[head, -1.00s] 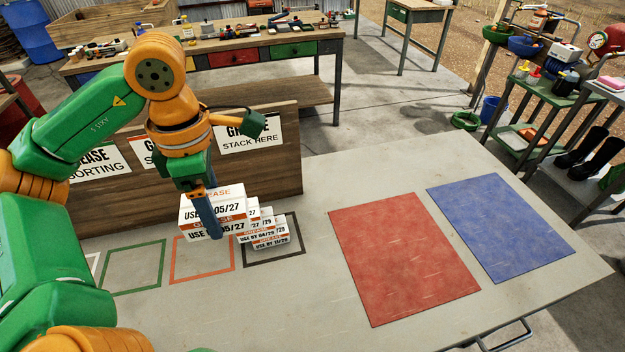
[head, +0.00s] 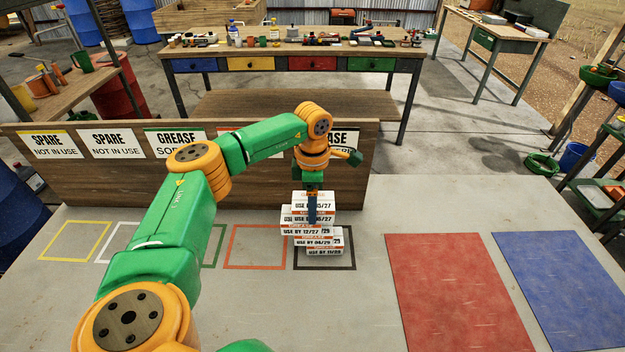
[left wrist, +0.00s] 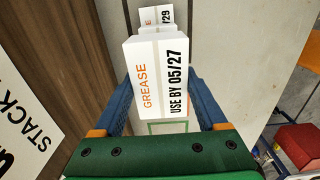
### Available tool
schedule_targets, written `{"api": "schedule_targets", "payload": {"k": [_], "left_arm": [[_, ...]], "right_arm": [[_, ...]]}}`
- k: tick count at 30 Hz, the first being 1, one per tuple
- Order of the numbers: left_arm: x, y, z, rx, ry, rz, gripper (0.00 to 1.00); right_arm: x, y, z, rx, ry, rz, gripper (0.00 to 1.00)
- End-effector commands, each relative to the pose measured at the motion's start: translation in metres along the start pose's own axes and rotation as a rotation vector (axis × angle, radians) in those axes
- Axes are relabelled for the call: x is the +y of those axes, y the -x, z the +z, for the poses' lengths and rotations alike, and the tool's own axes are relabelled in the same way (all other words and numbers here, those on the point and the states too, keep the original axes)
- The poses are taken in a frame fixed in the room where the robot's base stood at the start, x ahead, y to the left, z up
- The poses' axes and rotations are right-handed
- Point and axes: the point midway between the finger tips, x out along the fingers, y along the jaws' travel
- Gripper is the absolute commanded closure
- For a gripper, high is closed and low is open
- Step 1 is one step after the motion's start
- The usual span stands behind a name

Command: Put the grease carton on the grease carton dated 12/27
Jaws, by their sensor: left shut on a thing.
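My left gripper (head: 312,214) is shut on a white grease carton (head: 326,207) with orange print, marked USE BY 05/27. The carton fills the space between the blue fingers in the left wrist view (left wrist: 160,75). In the head view it shows directly above the grease carton dated 12/27 (head: 292,232), whose upper part is hidden. I cannot tell whether the two touch. Below the 12/27 carton are grease cartons marked 04/29 (head: 312,242) and apparently 11/29 (head: 324,252), stacked slightly out of line. My right gripper is not in view.
The stack stands inside a black outline (head: 352,268) on the grey table. An empty orange outline (head: 254,268) lies to its left. A wooden board (head: 356,190) with signs rises behind. Red (head: 455,290) and blue (head: 562,285) mats lie flat and bare to the right.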

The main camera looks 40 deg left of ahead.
Motion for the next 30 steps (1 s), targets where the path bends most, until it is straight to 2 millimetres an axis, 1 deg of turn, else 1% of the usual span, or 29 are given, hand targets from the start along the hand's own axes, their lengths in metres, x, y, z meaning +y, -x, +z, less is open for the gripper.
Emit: {"api": "schedule_targets", "payload": {"k": [5, 6, 8, 9, 14, 16, 19, 23, 24, 27, 30], "left_arm": [[0.000, -0.004, 0.000, -0.001, 0.000, 0.000, 0.86], [0.000, -0.003, 0.000, -0.001, 0.000, 0.000, 0.17], [0.000, -0.003, 0.000, -0.001, 0.001, 0.000, 0.01], [0.000, -0.003, 0.000, -0.001, 0.000, 0.000, 0.00], [0.000, -0.003, 0.000, -0.001, 0.001, 0.000, 0.00], [0.000, 0.001, 0.000, -0.001, 0.001, 0.000, 0.00], [0.001, 0.011, 0.001, -0.004, 0.001, 0.002, 0.00], [0.001, 0.041, 0.001, -0.007, 0.002, 0.005, 0.00], [0.001, 0.052, 0.001, -0.006, 0.001, 0.005, 0.00], [0.001, 0.080, 0.001, -0.006, 0.002, 0.004, 0.00], [0.000, 0.103, 0.001, -0.004, 0.001, 0.002, 0.00]], "right_arm": [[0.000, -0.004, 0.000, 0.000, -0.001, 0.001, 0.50], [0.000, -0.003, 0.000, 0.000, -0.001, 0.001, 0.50], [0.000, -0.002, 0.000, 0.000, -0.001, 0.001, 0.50], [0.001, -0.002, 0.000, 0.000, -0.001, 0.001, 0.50], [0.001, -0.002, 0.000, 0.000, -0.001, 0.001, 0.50], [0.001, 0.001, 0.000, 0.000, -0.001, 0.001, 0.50], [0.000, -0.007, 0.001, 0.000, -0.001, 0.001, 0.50], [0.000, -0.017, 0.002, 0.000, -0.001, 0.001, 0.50], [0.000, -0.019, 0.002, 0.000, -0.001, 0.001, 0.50], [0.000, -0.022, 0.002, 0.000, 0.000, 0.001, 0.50], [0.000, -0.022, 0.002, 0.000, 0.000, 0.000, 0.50]]}}
